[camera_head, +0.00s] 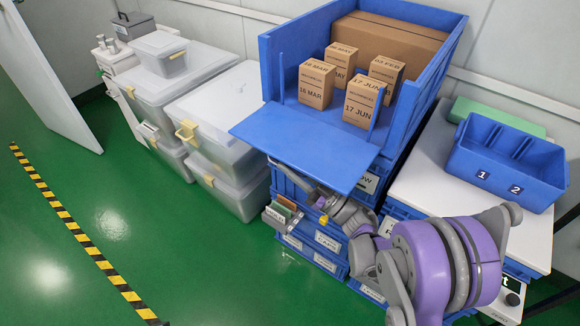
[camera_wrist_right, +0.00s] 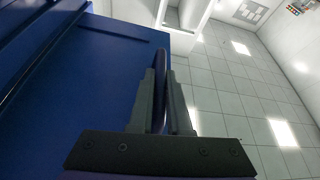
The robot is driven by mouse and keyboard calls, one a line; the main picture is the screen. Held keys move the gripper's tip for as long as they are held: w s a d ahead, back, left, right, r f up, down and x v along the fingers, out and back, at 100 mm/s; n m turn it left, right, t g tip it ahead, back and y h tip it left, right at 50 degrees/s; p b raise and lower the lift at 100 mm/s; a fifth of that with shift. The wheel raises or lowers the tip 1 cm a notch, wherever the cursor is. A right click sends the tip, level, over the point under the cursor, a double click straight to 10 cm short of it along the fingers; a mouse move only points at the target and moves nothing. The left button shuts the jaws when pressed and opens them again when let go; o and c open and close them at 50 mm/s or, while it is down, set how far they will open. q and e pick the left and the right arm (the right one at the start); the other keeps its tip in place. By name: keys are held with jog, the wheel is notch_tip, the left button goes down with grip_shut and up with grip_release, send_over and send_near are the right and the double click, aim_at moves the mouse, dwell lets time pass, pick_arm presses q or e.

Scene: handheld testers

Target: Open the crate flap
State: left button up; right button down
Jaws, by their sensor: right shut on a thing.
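The blue crate (camera_head: 440,62) stands on a stack of blue bins, with several dated brown boxes (camera_head: 317,83) inside. Its flap (camera_head: 305,148) is swung outward and down from the front opening, lying about level and sticking out toward the viewer. My right gripper (camera_head: 324,198) is at the flap's front edge, mostly hidden below it. In the right wrist view, my right gripper's fingers (camera_wrist_right: 161,105) are shut on the flap's thin edge, with the blue panel (camera_wrist_right: 75,95) filling the left side. My left gripper is not in view.
Clear lidded tubs (camera_head: 215,120) stand left of the crate. A small rack of cards (camera_head: 284,211) hangs on the stack near my right gripper. A blue two-part bin (camera_head: 507,160) sits on the white bench at right. The green floor at front left is free.

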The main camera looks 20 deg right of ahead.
aim_at(284, 156)
dwell(0.5)
jog(key=r+m, duration=0.1)
jog(key=r+h+p, duration=0.1)
jog(key=r, duration=0.1)
jog(key=shift+s+a+r+m+t+p, duration=0.2)
jog(key=shift+m+t+p, duration=0.1)
jog(key=shift+m+t, duration=0.1)
jog(key=shift+f, duration=0.1)
jog(key=c, duration=0.9)
grip_release()
jog(key=shift+o, duration=0.2)
jog(key=b+v, duration=0.1)
jog(key=v, duration=0.9)
jog(key=shift+s+d+f, duration=0.2)
jog(key=shift+d+f, duration=0.05)
jog(key=shift+d, duration=0.05)
